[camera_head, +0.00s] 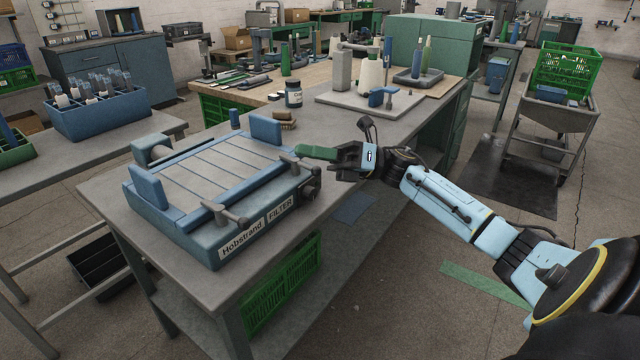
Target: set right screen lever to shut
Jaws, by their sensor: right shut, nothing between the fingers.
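The blue filter unit (180,222), labelled "Hobstrand FILTER", sits on the near grey bench with a slatted grey top. One grey lever (226,214) is at its front left. Another grey lever (290,161) is at its right end, above a dark knob (311,190); its exact setting is hard to read. My right gripper (338,160) is shut and empty, just right of the right lever, with a small gap that I cannot judge exactly. A green piece (316,152) shows between them; I cannot tell what it belongs to. My left gripper is not in view.
A dark jar (293,95) and a brush (283,118) stand behind the unit. A grey board (335,97) with a cone and blue fixture lies farther back. A blue bottle rack (95,115) is at left. Floor is open at right, before a cart (545,120).

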